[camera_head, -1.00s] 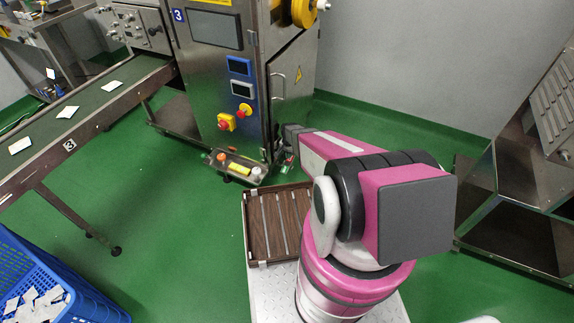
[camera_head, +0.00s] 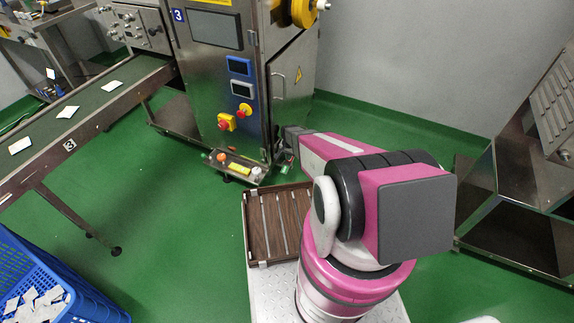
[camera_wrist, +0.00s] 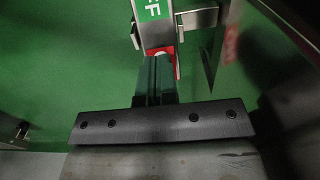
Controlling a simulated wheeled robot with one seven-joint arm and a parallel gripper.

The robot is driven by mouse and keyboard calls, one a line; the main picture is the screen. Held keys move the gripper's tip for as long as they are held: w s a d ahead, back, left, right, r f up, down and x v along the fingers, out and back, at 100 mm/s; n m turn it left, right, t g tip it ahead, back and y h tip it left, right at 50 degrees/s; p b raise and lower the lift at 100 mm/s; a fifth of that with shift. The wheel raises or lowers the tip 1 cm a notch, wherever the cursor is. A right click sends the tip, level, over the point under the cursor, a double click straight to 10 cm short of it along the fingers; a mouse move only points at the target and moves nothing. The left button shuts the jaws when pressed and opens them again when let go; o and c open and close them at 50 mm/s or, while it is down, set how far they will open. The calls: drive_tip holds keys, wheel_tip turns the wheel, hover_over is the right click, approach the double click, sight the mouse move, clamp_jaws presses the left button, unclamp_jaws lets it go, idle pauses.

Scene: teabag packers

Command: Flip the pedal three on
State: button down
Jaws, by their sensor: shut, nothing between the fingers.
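Machine three (camera_head: 215,95) bears a blue "3" label and stands at the upper middle of the head view. The wrist view shows a metal pedal-like piece (camera_wrist: 153,34) with a green label bearing white letters, of which "FF" shows. A red part (camera_wrist: 176,66) lies at its lower end. My gripper (camera_wrist: 158,62) is shut and empty, its fingertips at the near end of this piece; I cannot tell whether they touch. In the head view my gripper (camera_head: 284,157) is low beside the machine's front right corner, small and partly hidden by my arm.
A brown slatted tray (camera_head: 257,228) lies nearer me. A conveyor (camera_head: 90,115) and a blue crate (camera_head: 75,290) are at left. Metal frames (camera_head: 515,200) stand at right.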

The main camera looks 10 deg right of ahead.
drive_tip(key=shift+f, duration=1.05)
idle(0.6)
drive_tip(key=shift+r, duration=3.55)
drive_tip(key=shift+s+r, duration=0.1)
drive_tip(key=shift+r, duration=0.05)
drive_tip(key=s+r+n, duration=0.2)
drive_tip(key=s+r, duration=0.5)
drive_tip(key=r, duration=0.4)
drive_tip(key=s+r+n, duration=0.2)
drive_tip(key=s+r, duration=0.5)
drive_tip(key=r, duration=0.3)
drive_tip(key=s+r+n, duration=0.3)
drive_tip(key=s+r, duration=0.4)
drive_tip(key=r, duration=0.4)
drive_tip(key=shift+r, duration=0.35)
